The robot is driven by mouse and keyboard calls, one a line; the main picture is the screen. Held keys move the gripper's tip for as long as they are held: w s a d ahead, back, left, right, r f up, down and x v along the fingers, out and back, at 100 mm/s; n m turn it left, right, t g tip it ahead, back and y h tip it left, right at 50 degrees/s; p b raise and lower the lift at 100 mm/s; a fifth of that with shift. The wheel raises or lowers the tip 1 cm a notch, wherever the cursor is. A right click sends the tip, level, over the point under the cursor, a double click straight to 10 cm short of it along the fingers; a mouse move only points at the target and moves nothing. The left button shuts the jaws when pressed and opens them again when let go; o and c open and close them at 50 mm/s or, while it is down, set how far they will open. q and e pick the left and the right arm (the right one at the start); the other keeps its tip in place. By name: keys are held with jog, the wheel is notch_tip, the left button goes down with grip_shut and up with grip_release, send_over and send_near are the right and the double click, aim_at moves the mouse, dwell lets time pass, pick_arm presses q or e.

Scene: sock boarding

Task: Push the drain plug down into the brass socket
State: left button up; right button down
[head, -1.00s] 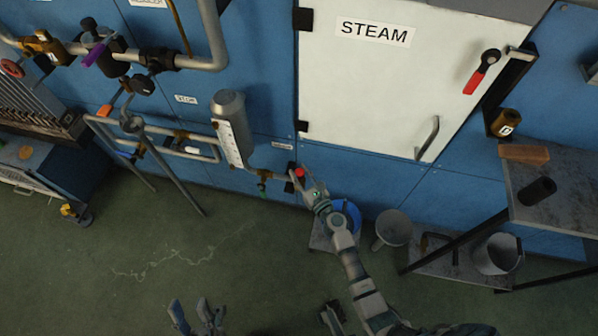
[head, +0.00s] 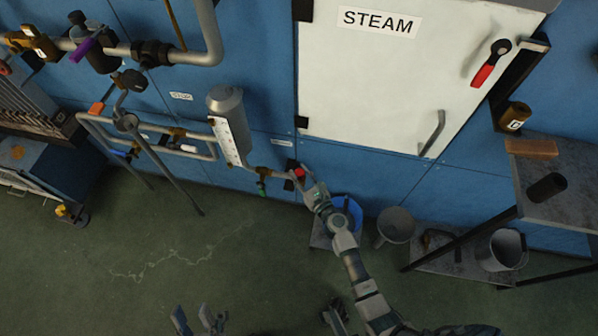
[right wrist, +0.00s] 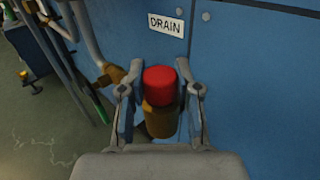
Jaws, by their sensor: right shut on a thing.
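The red drain plug (head: 299,173) is low on the blue wall, at the end of a brass pipe fitting. In the right wrist view the red plug (right wrist: 160,84) sits in line with the brass socket (right wrist: 160,119). I cannot tell how deep it sits. My right gripper (right wrist: 160,96) has its two fingers on either side of the plug, shut on it. In the head view the right gripper (head: 298,180) reaches the plug from below right. My left gripper (head: 200,319) is open and empty at the bottom edge, far from the plug.
A DRAIN label (right wrist: 165,24) is on the wall above the plug. A grey cylinder with a gauge (head: 228,124) stands left of it. A blue bucket (head: 347,214) is beside my right forearm, with a grey bucket (head: 396,225) to its right.

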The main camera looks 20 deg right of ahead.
jog(key=shift+f, duration=0.4)
jog(key=c, duration=0.7)
grip_release()
jog(key=shift+c, duration=0.2)
jog(key=s+d, duration=0.2)
jog(key=s, duration=0.9)
jog(key=shift+s, duration=0.4)
jog(key=shift+d, duration=0.1)
